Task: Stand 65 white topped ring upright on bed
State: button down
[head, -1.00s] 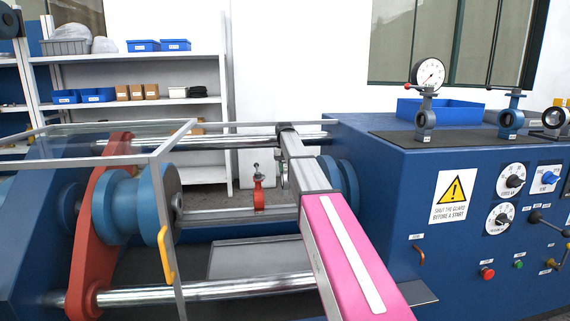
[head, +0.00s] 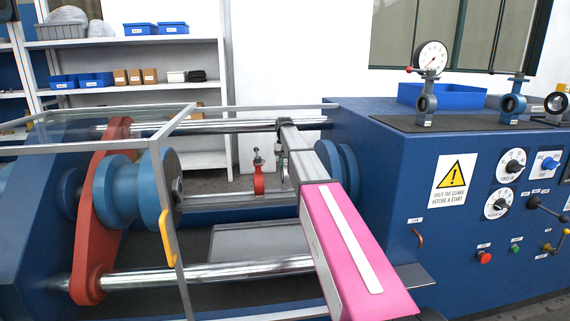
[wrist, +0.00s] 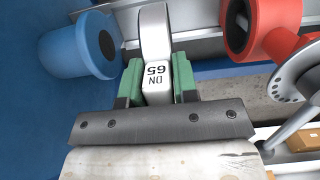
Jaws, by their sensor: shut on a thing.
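In the wrist view my gripper (wrist: 158,84) has its green pads shut on the light block of the white topped ring (wrist: 154,38), marked DN 65. The ring is too small there to tell clearly. A red valve (head: 258,180) stands upright on the rail just left of my gripper; it also shows in the wrist view (wrist: 262,22).
Blue round flanges (head: 117,190) and a red arm plate (head: 92,240) stand at the left, with a clear guard frame (head: 166,215) over them. The blue cabinet (head: 400,190) closes the right side. Steel bars (head: 215,272) run along front and back. A blue flange (wrist: 80,45) is close in the wrist view.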

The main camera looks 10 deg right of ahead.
aim_at(285, 170)
jog(key=shift+s+f, duration=0.1)
jog(key=shift+f, duration=2)
dwell(3.4)
jog(key=c, duration=1.4)
grip_release()
jog(key=shift+o, duration=0.8)
jog(key=o, duration=0.6)
jog(key=shift+c, duration=0.2)
jog(key=shift+r, duration=0.1)
jog(key=r, duration=0.3)
jog(key=w+r, duration=0.1)
jog(key=r, duration=0.6)
jog(key=shift+w+r, duration=0.2)
jog(key=shift+r, duration=0.1)
